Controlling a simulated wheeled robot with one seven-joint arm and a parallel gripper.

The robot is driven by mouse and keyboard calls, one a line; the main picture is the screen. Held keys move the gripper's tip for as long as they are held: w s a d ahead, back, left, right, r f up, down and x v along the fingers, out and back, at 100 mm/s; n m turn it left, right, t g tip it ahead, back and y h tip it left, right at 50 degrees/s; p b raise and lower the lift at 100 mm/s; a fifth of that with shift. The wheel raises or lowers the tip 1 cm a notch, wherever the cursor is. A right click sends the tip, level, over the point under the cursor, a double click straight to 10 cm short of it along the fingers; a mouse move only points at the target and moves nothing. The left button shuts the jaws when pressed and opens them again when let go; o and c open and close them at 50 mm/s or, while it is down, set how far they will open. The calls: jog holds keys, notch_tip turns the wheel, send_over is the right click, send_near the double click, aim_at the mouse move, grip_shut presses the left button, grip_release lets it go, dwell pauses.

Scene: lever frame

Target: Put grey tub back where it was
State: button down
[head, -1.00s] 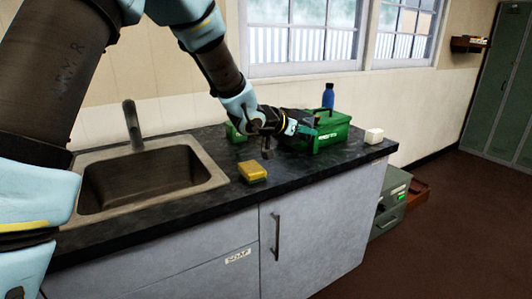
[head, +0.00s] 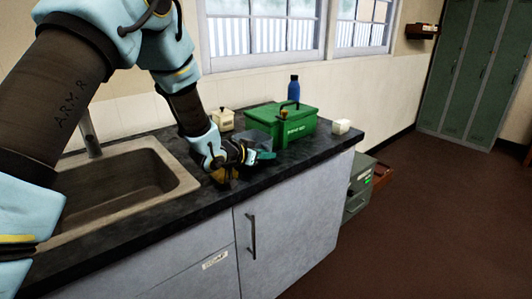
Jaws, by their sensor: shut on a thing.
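My gripper (head: 256,156) is low over the counter, in front of the green box, with its fingers shut. A small grey-teal shape (head: 266,155) shows at the fingertips. It seems to be the grey tub in the grip, but it is too small and covered to make out its form. I cannot tell whether it touches the counter. A cream lidded pot (head: 222,119) stands at the back of the counter, left of the green box and behind my arm.
The green box (head: 290,128) with a dark handle stands close behind my gripper. A blue bottle (head: 294,88) is behind it and a white block (head: 341,126) to its right. The sink (head: 120,185) lies left.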

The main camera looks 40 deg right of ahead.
jog(key=shift+f, duration=0.15)
jog(key=c, duration=0.9)
grip_release()
jog(key=shift+r, duration=0.2)
jog(key=b+v, duration=0.3)
jog(key=v, duration=0.9)
jog(key=shift+f, duration=0.1)
